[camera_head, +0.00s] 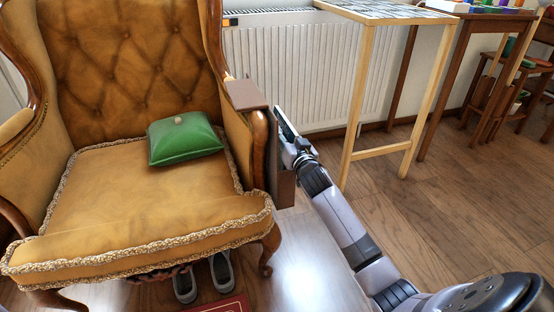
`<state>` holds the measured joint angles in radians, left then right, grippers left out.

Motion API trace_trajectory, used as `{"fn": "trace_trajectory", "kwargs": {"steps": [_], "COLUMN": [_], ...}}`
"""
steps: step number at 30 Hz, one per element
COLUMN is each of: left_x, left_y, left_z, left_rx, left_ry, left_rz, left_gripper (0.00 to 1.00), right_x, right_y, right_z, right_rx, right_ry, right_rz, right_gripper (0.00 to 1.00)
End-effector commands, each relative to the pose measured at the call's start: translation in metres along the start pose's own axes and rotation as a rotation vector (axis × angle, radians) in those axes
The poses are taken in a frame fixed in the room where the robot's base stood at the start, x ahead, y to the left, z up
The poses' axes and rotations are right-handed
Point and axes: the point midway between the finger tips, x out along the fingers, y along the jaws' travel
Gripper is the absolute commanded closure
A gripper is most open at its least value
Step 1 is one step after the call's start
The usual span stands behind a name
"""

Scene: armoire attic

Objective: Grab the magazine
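My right gripper (290,142) is at the right side of the armchair, beside a brown holder (246,94) draped over the armrest. The holder's hanging part (282,187) shows just below the gripper. A thin, flat, grey-and-dark piece stands at the gripper's end; I cannot tell whether it is a finger or the edge of a magazine. No magazine can be made out clearly. The gripper's fingers are seen too edge-on to tell whether they are open or shut. My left gripper is not in view.
The tan tufted armchair (130,195) holds a green cushion (183,139). Grey slippers (221,270) and a red mat (222,306) lie at its front. A white radiator (300,65) and a light wooden table (366,90) stand behind. Wooden floor at right is clear.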

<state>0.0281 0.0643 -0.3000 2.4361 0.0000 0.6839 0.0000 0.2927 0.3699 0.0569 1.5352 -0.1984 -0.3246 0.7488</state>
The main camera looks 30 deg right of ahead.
Motion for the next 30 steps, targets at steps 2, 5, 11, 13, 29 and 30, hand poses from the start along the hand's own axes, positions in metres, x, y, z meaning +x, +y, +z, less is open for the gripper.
{"fn": "trace_trajectory", "kwargs": {"steps": [2, 5, 11, 13, 29, 30], "left_x": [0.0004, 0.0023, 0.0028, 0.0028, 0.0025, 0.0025], "left_y": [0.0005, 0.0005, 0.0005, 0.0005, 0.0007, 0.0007], "left_z": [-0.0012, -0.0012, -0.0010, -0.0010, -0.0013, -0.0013], "left_rx": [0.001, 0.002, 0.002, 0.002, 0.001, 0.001], "left_ry": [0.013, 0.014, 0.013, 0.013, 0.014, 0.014], "left_rz": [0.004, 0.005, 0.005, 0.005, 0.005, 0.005], "left_gripper": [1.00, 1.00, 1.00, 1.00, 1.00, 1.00], "right_x": [0.0061, 0.0085, 0.0081, 0.0080, 0.0078, 0.0078], "right_y": [0.0008, 0.0003, 0.0001, 0.0001, 0.0002, 0.0002], "right_z": [0.0005, -0.0005, -0.0009, -0.0008, -0.0006, -0.0006], "right_rx": [-0.001, 0.000, 0.000, 0.000, 0.000, 0.000], "right_ry": [0.001, 0.000, 0.000, 0.000, 0.000, 0.000], "right_rz": [0.000, 0.000, 0.000, 0.000, 0.000, 0.000], "right_gripper": [0.67, 0.67, 0.69, 0.73, 1.00, 1.00]}}
